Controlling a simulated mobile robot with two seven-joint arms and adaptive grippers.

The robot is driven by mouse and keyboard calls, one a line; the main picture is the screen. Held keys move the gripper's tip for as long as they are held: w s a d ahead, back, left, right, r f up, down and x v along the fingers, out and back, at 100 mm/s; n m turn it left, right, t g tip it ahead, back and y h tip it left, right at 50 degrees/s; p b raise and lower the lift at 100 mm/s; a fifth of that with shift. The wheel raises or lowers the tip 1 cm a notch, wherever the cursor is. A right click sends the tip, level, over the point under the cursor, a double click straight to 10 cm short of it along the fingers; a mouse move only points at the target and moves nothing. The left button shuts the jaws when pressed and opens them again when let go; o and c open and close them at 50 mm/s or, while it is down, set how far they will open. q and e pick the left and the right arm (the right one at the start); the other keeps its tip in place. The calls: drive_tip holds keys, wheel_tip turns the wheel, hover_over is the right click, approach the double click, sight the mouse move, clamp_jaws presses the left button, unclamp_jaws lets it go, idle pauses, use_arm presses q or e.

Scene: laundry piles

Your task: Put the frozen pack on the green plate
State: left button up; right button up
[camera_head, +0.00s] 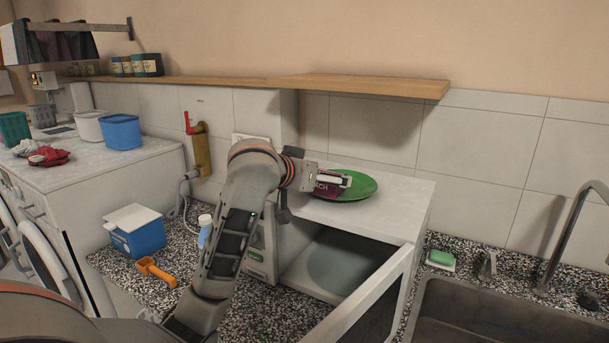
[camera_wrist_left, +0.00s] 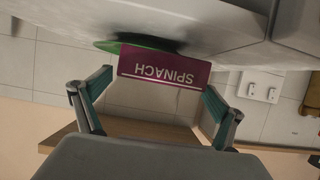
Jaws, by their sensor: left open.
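The frozen pack (camera_head: 322,189), a dark red box marked SPINACH, is at the left part of the green plate (camera_head: 362,187) on top of the white microwave (camera_head: 410,207). My gripper hides part of it in the head view. In the left wrist view, the pack (camera_wrist_left: 165,68) appears upside down between my finger ends, with the green plate (camera_wrist_left: 128,47) behind it. I cannot tell whether the pack rests fully on the plate. My left gripper (camera_head: 335,181) is open at the pack, with its fingers (camera_wrist_left: 158,98) spread to either side. My right gripper is not in view.
The microwave door (camera_head: 378,297) hangs open towards the front. A wooden shelf (camera_head: 365,86) runs above. A sink (camera_head: 500,315) and faucet (camera_head: 566,235) are at right.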

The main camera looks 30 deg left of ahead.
use_arm(q)
drive_tip(key=v, duration=1)
drive_tip(key=shift+s, duration=0.25)
drive_tip(key=shift+r, duration=0.1)
